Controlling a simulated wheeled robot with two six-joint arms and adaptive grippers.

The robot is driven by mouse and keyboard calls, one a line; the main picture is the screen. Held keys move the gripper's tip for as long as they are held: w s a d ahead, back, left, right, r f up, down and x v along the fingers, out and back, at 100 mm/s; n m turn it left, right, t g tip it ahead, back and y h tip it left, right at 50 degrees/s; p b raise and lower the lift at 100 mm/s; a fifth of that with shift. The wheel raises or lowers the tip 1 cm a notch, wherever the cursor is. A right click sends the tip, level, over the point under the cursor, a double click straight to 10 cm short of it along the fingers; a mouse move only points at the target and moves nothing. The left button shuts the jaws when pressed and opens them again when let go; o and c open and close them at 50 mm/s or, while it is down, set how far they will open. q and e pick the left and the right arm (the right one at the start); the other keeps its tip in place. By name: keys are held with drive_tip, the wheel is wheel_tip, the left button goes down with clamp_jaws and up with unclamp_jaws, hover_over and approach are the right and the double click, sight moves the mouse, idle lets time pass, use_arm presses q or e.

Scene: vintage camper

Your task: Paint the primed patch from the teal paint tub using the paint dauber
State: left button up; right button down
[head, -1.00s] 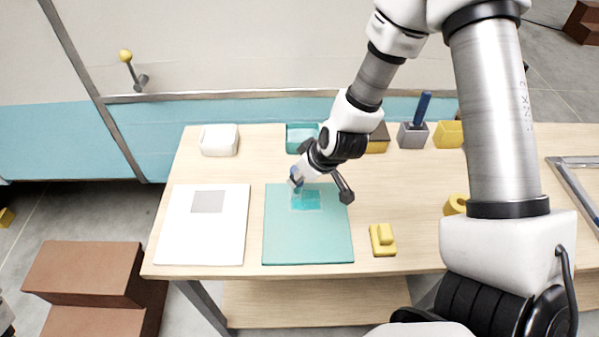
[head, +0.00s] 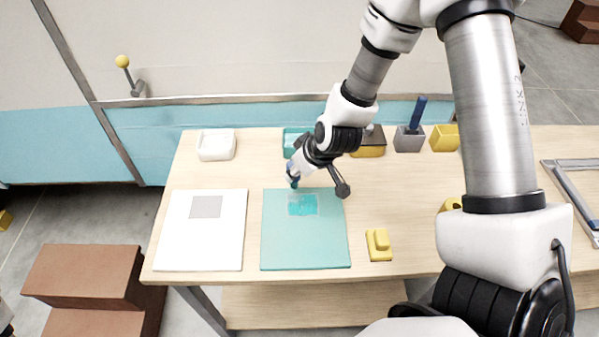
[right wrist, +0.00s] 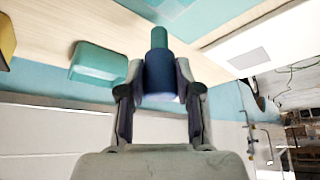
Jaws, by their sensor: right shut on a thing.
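My right gripper (head: 291,171) is shut on the paint dauber (right wrist: 160,72), which has a dark blue handle and a teal tip. In the head view the dauber's tip is just above the back edge of the teal panel (head: 305,245); I cannot tell whether it touches. The patch (head: 302,205) on that panel is mostly brighter teal, with a paler strip along its back edge. The teal paint tub (head: 293,141) stands behind the panel, partly hidden by my right gripper, and shows in the right wrist view (right wrist: 98,62). My left gripper is not in view.
A white panel (head: 200,245) with a grey patch (head: 206,207) lies to the left. A white tub (head: 216,146), a grey holder (head: 408,140) with a blue-handled tool, and yellow blocks (head: 445,138) stand along the back. A yellow tool (head: 378,245) lies right of the teal panel.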

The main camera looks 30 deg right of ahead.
wheel_tip(320, 180, up, 5)
drive_tip(key=p, duration=0.4)
drive_tip(key=shift+r, duration=0.1)
drive_tip(key=shift+s+r, duration=0.25)
drive_tip(key=shift+r, duration=0.05)
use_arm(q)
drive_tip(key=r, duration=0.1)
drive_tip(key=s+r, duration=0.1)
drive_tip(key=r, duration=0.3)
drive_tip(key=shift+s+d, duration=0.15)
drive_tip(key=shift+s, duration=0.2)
use_arm(e)
drive_tip(key=shift+w+f, duration=0.1)
drive_tip(key=shift+w, duration=0.05)
